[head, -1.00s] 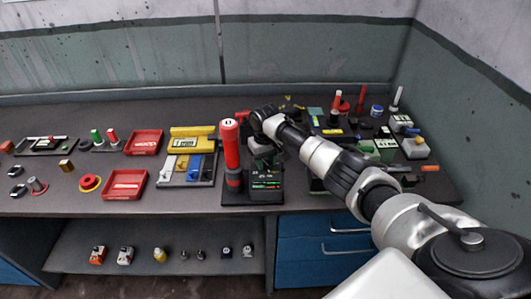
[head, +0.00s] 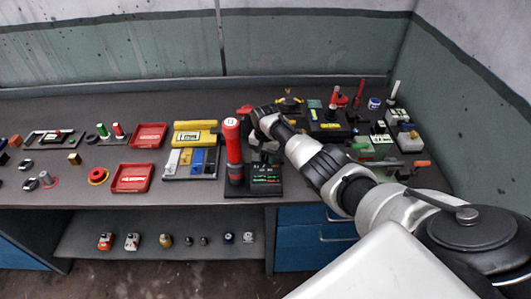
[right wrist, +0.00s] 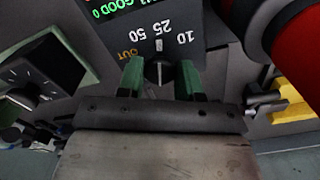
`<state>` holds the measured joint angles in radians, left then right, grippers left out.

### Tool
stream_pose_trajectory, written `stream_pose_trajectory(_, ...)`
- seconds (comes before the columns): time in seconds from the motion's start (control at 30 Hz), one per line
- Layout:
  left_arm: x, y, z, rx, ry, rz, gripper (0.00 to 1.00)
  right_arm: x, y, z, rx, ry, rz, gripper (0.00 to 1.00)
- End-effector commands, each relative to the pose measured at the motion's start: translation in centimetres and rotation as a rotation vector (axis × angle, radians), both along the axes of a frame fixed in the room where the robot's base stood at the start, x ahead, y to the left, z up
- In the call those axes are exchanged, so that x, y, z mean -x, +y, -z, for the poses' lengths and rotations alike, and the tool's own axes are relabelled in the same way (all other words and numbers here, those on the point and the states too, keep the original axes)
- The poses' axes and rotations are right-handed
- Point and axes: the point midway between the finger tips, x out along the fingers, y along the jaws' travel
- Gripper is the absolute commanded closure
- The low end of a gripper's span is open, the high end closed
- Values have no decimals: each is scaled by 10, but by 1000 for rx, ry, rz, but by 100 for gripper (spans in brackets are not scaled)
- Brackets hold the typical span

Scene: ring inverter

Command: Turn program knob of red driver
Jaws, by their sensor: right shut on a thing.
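The red driver (head: 233,143) stands upright at the left of a black base with a lit display (head: 265,173) near the front of the bench. In the right wrist view the dark program knob (right wrist: 158,72) sits on the dark panel, with the marks 10, 25, 50 and OUT printed around it. My right gripper (right wrist: 160,80) has its green fingers on either side of the knob and is shut on it. In the head view my right arm and wrist partly hide the right gripper (head: 264,152). My left gripper is not in view.
The large red body (right wrist: 290,35) of the driver stands close at the right of the gripper in the wrist view. A yellow and grey unit (head: 193,135) is to the left of the base. Black devices and tools (head: 330,125) crowd the bench at the right.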

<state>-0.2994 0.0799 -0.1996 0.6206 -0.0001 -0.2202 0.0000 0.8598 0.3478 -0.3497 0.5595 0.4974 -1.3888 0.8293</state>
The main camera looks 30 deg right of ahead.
Motion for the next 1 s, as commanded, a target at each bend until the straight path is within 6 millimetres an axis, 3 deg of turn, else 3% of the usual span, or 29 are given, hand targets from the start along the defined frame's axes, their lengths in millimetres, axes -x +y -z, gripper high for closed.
stream_pose_trajectory(0.73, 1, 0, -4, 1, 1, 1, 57, -2, -1, -2, 3, -6, 81, 88)
stream_pose_trajectory(0.77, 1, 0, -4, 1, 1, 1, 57, -2, -1, -2, 3, -7, 81, 60)
stream_pose_trajectory(0.8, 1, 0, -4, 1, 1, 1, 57, -2, -1, -2, 2, -5, 81, 54)
stream_pose_trajectory(0.9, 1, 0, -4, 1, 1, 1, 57, -1, -1, -1, 2, -5, 81, 39)
stream_pose_trajectory(1.0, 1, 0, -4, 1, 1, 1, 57, -1, -1, -1, 1, -3, 81, 39)
